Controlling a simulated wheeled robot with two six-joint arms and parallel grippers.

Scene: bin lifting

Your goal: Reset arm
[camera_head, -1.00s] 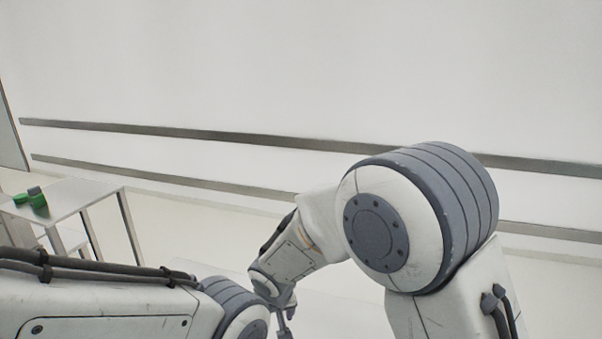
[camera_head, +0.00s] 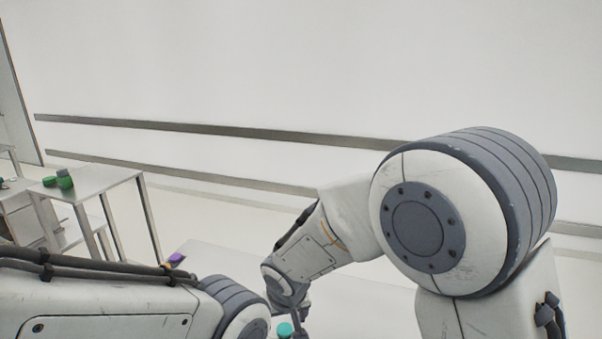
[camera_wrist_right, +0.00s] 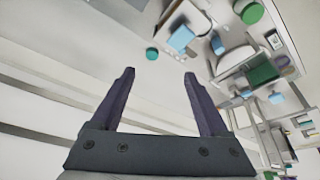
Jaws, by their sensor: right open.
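In the head view, my right arm bends over from the right, and its wrist points down toward the bottom edge. Only a small part of the right gripper (camera_head: 300,330) shows there. In the right wrist view, the right gripper (camera_wrist_right: 159,74) has its two dark fingers spread wide with nothing between them. Its fingertips point toward the upper part of the picture. My left arm crosses the lower left of the head view; its gripper is out of sight.
A white table surface (camera_head: 215,257) lies behind my arms, with a teal round object (camera_head: 285,329) beside the right wrist and a purple-and-orange object (camera_head: 176,259). A side table (camera_head: 100,178) with green items (camera_head: 64,179) stands left. The wrist view shows several cluttered objects, including a green box (camera_wrist_right: 262,72).

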